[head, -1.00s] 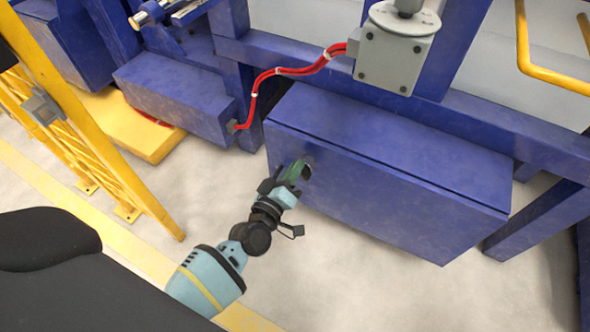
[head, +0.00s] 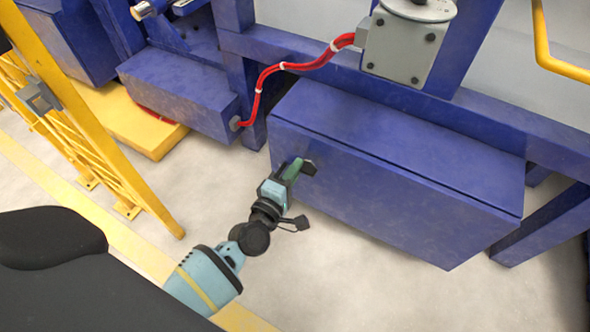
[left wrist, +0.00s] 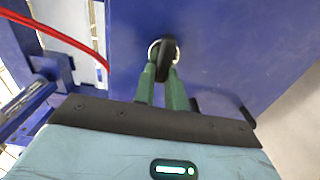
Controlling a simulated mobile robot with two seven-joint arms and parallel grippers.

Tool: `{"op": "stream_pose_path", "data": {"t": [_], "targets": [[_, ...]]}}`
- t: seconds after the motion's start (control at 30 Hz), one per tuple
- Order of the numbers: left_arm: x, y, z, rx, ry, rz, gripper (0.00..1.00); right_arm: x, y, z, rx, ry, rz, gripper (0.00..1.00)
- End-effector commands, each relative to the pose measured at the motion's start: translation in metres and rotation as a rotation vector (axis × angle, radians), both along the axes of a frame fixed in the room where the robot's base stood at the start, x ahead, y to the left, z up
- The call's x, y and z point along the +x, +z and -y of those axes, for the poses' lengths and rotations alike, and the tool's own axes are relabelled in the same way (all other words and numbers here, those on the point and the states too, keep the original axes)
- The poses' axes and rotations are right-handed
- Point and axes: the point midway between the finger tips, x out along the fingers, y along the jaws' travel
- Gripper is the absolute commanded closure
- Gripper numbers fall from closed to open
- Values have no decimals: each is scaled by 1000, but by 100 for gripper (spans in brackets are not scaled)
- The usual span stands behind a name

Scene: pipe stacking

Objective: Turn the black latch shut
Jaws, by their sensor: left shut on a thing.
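The black latch (head: 309,168) is on the upper left front face of the large blue box (head: 390,205). In the left wrist view the latch (left wrist: 164,58) sits in a round silver collar (left wrist: 152,50) and its black handle points down between my fingers. My left gripper (head: 296,170) is at the latch, and its green fingers (left wrist: 162,82) are shut on the handle from both sides. In the head view the fingers partly hide the latch. My right gripper is not in view.
A grey junction box (head: 402,52) with red cables (head: 262,80) is above the blue box. A yellow fence (head: 95,125) stands at the left. A smaller blue box (head: 180,92) sits at the back left. Bare floor lies below the large box.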

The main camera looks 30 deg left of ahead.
Motion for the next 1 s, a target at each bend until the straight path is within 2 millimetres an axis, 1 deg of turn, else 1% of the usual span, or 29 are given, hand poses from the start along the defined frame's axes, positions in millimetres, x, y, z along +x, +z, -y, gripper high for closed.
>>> {"op": "stream_pose_path", "data": {"t": [0.3, 0.53, 0.57, 0.7, 1.0], "targets": [[0, -1, 1, -24, -2, -2, 100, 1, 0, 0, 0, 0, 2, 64], [0, -1, 1, -24, -2, -2, 100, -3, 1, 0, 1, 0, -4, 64], [0, -1, 1, -24, -1, -2, 83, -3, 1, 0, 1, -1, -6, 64], [0, -1, 1, -23, -1, -2, 65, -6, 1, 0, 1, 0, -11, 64], [-2, -1, 0, -21, -1, -2, 65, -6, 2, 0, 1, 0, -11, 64]]}}
